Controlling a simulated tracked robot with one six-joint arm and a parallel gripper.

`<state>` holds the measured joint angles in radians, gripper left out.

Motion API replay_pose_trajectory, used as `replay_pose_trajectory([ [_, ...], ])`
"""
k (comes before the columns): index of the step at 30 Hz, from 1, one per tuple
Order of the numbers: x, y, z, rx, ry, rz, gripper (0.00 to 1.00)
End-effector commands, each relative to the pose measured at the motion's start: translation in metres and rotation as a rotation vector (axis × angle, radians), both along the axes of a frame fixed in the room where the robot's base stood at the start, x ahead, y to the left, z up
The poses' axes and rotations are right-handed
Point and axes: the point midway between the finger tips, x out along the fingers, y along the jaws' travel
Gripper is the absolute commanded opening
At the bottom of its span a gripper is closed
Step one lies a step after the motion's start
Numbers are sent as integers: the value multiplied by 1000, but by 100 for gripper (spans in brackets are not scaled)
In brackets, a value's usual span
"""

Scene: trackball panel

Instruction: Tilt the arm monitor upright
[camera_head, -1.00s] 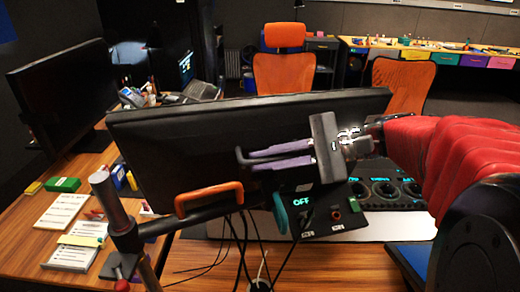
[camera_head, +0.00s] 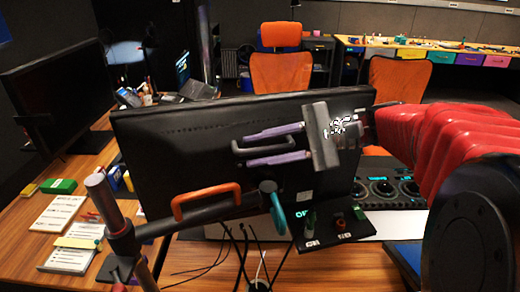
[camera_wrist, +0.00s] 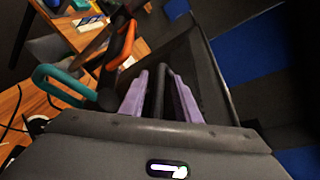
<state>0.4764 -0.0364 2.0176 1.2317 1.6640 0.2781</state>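The black arm monitor (camera_head: 200,135) stands with its back to me in the head view, its panel close to upright. A black handle (camera_head: 240,147) sticks out of its back, with an orange handle (camera_head: 206,198) and a teal handle (camera_head: 277,212) below on the mount. My gripper (camera_head: 272,145) has its two purple fingers above and below the black handle, spread apart. In the wrist view the black handle (camera_wrist: 158,92) lies between the fingers, with narrow gaps on both sides. The monitor's front is hidden.
A metal post (camera_head: 108,205) carries the mount at lower left. A control panel with knobs (camera_head: 385,188) lies behind right. Cables (camera_head: 250,255) hang below the monitor. Papers (camera_head: 60,213) and another monitor (camera_head: 65,95) are on the left desk.

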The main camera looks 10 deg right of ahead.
Motion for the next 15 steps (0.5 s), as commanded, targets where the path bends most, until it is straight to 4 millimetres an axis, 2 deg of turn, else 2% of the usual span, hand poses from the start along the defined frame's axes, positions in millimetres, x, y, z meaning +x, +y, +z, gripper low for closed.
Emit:
replay_pose_trajectory([
  [8,-1,-1,0,0,2,2,29],
  [15,-5,-20,5,1,1,0,29],
])
